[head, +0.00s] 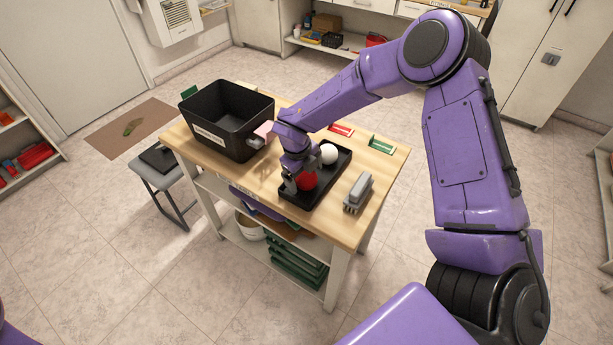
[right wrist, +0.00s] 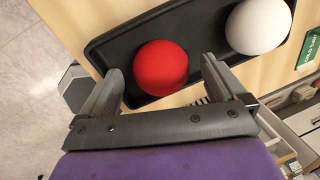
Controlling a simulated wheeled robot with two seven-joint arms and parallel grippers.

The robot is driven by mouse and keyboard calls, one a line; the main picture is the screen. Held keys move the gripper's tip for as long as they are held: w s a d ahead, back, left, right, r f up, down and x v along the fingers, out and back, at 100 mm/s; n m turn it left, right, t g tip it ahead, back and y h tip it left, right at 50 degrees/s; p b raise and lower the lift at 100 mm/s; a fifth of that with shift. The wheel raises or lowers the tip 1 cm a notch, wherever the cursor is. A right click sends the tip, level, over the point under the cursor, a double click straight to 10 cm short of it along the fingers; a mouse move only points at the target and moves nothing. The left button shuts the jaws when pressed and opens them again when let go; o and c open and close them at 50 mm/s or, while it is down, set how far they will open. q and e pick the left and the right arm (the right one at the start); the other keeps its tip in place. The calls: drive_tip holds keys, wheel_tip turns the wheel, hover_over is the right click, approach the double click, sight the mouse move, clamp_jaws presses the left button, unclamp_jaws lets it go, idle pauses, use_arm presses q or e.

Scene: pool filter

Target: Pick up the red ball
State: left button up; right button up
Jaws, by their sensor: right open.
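The red ball (head: 306,181) sits in a black tray (head: 322,187) on the wooden table, near the tray's front end. In the right wrist view the red ball (right wrist: 161,67) lies just beyond and between the fingertips. My right gripper (head: 296,183) is open at the ball, coming from above. In the wrist view its two fingers (right wrist: 162,78) are spread wide, and the ball appears free of them. In the head view the gripper hides part of the ball. My left gripper is not in view.
A white ball (head: 328,154) shares the tray, behind the red one. A grey brush-like block (head: 358,192) stands right of the tray. A large black bin (head: 227,118) stands at the table's left. Red and green cards (head: 381,143) lie at the back right.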

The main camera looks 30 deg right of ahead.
sight(305, 172)
drive_tip(key=shift+w+d+f, duration=0.15)
drive_tip(key=shift+f, duration=0.5)
drive_tip(key=shift+r, duration=0.1)
drive_tip(key=c, duration=1.1)
wheel_tip(305, 172, up, 10)
drive_tip(key=shift+b, duration=0.65)
